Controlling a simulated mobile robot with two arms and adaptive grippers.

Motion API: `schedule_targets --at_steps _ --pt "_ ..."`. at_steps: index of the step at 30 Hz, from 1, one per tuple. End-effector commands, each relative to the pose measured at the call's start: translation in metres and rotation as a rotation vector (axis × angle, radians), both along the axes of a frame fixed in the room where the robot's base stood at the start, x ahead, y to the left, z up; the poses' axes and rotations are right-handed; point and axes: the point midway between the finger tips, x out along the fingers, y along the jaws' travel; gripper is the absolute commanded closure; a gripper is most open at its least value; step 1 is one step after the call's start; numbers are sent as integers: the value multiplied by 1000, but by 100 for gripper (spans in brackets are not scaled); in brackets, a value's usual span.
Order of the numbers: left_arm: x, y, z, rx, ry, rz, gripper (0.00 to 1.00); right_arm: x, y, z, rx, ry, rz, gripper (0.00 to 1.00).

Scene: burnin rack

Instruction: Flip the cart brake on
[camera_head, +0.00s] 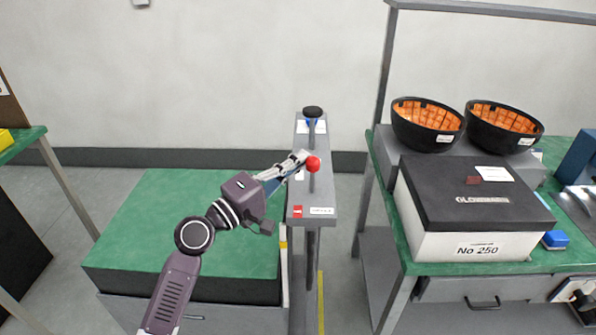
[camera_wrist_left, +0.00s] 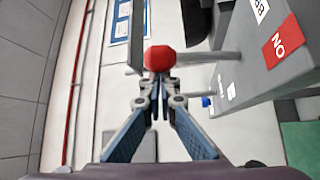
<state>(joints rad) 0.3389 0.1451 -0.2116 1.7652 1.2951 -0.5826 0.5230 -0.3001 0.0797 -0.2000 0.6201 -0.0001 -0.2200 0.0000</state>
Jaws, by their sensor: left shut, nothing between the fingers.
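A round red knob (camera_head: 313,163) sits on a short grey lever (camera_head: 312,184) at the narrow grey post top (camera_head: 318,199) in the middle of the head view. A red label and a white label are on the post's near end. My left gripper (camera_head: 303,157) reaches in from the left, its fingertips right at the knob's left side. In the left wrist view the red knob (camera_wrist_left: 160,58) is just beyond the closed fingertips (camera_wrist_left: 160,88); I cannot tell whether they touch. The fingers are shut with nothing between them. My right gripper is not in view.
A second lever with a black knob (camera_head: 312,111) stands farther back on the post. A green-topped table (camera_head: 150,225) is at the left. The right bench holds a black-lidded box (camera_head: 465,195) and two black bowls with orange insides (camera_head: 427,124).

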Motion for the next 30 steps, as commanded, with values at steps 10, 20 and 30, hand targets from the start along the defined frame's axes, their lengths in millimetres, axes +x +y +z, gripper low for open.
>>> schedule_targets --at_steps 10,20,30 --pt "-20 -1 -5 1 4 -3 100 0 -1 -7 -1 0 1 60" --pt "-27 -1 -9 1 5 -4 100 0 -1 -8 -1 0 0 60" --pt "-28 -3 -10 2 8 -8 100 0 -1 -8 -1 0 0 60"
